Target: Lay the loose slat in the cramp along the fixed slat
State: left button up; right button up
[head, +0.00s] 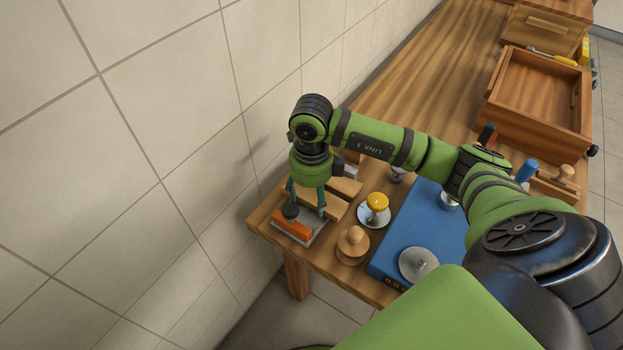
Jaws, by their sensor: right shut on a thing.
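My right gripper (307,207) points down at the left end of the bench, its two green fingers spread around a pale wooden slat (334,207). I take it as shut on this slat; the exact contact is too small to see. Another pale wooden piece (346,187) lies just behind, partly hidden by the gripper. In front is a grey metal plate (313,237) bearing an orange-brown bar (291,229) and a black knob (290,211). This may be the cramp. I cannot tell which piece is the fixed slat. My left gripper is not in view.
A yellow-topped knob on a pale dish (374,211) and a turned wooden piece (352,245) stand close on the right. Beyond is a blue scale-like box (408,225) with a metal disc (418,264). A wooden tray (535,100) sits far right. The tiled wall is close on the left.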

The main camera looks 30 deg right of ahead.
jog(key=shift+f+b, duration=0.35)
jog(key=shift+f, duration=0.15)
jog(key=o, duration=1.3)
jog(key=shift+o, duration=0.2)
jog(key=shift+r, duration=0.1)
